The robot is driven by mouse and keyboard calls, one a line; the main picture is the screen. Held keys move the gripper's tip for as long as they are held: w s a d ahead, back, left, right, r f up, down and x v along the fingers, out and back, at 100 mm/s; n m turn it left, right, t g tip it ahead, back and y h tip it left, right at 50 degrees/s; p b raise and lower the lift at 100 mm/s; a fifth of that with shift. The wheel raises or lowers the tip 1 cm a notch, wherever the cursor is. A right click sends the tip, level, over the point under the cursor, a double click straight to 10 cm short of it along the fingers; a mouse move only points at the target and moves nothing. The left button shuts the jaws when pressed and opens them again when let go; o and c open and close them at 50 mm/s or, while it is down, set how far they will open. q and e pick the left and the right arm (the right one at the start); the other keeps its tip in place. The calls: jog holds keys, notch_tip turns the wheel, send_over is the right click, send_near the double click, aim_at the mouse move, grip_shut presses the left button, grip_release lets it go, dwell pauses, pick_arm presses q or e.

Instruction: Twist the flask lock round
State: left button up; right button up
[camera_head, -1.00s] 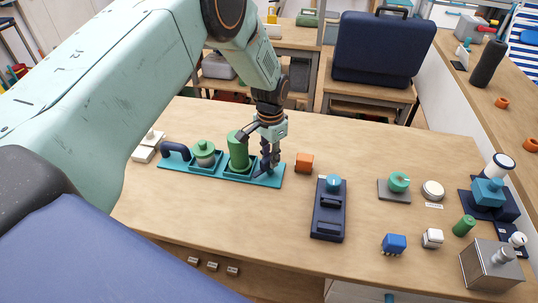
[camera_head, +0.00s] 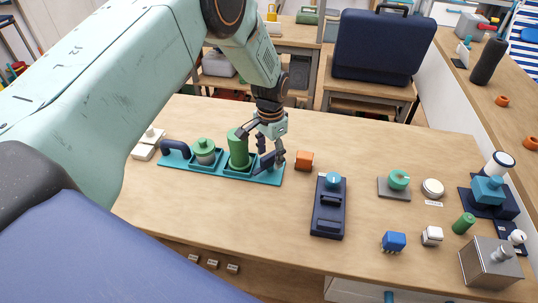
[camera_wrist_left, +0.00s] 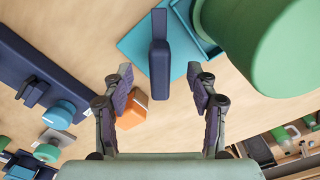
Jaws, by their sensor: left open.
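The teal tray (camera_head: 231,179) lies near the left of the table and bears a tall green flask (camera_head: 238,150). The flask lock, which I take to be a navy upright bar (camera_wrist_left: 160,68), stands on the tray's bare end beside the flask. My left gripper (camera_head: 270,158) is above that end. In the left wrist view its fingers (camera_wrist_left: 159,84) are open, one on each side of the bar, with gaps on both sides. In the head view the fingers partly hide the bar. My right gripper is not in view.
A green-lidded jar (camera_head: 205,152) and a navy handle (camera_head: 176,149) are also on the tray. An orange block (camera_head: 304,161) sits close right of the gripper. A navy device (camera_head: 328,212) with a blue knob is farther right. The table's front left is bare.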

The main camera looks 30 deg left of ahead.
pick_arm(q)
jog(key=shift+r+p, duration=2.7)
jog(key=shift+r, duration=0.8)
jog(key=shift+c, duration=0.4)
